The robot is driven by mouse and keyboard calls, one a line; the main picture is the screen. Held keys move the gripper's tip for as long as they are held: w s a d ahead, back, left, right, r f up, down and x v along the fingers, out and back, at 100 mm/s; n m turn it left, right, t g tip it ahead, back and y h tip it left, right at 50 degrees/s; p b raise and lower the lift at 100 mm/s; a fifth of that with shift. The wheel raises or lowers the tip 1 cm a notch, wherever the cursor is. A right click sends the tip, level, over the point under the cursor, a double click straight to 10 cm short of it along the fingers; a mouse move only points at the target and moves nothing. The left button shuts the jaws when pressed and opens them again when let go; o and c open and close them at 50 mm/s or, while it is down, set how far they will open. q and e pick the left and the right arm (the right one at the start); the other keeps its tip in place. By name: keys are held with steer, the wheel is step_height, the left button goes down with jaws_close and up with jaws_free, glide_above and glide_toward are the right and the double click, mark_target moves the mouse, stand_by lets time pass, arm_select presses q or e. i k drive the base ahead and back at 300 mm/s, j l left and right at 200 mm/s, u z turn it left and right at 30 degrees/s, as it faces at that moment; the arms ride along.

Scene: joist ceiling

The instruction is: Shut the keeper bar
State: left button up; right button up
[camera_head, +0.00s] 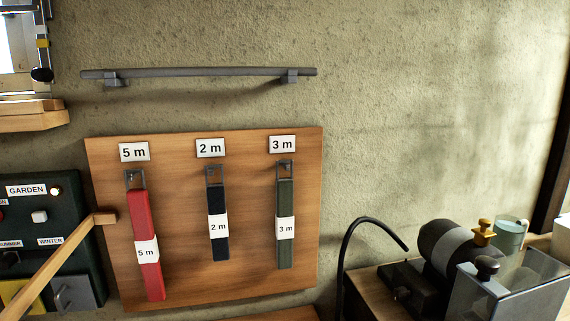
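A long dark grey bar (205,72), which looks like the keeper bar, runs level along the wall above a wooden board (262,250). Two short grey blocks, left (115,79) and right (290,76), sit along its underside. A clear strip of wall separates the bar from the board. On the board hang a red strap (141,205) labelled 5 m, a dark blue strap (217,205) labelled 2 m and a green strap (286,200) labelled 3 m, each by a metal loop on a hook. Neither of my grippers is in view.
A pale wooden bar (55,262) slants across the lower left, its end overlapping the board's left edge. Behind it is a dark green switch panel (65,215). A motor-like machine (445,250) and a curved black hose (345,255) stand lower right. The upper right wall is bare.

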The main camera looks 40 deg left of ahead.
mark_target(19, 305)
steer(key=k+j+u, duration=0.3)
steer(key=j+u, duration=0.25)
steer(key=j, duration=0.2)
steer(key=k+j+u, duration=0.15)
steer(key=j+u, duration=0.15)
steer(key=j, duration=0.15)
steer(key=j+u, duration=0.3)
steer(key=j, duration=0.15)
steer(key=k, duration=0.05)
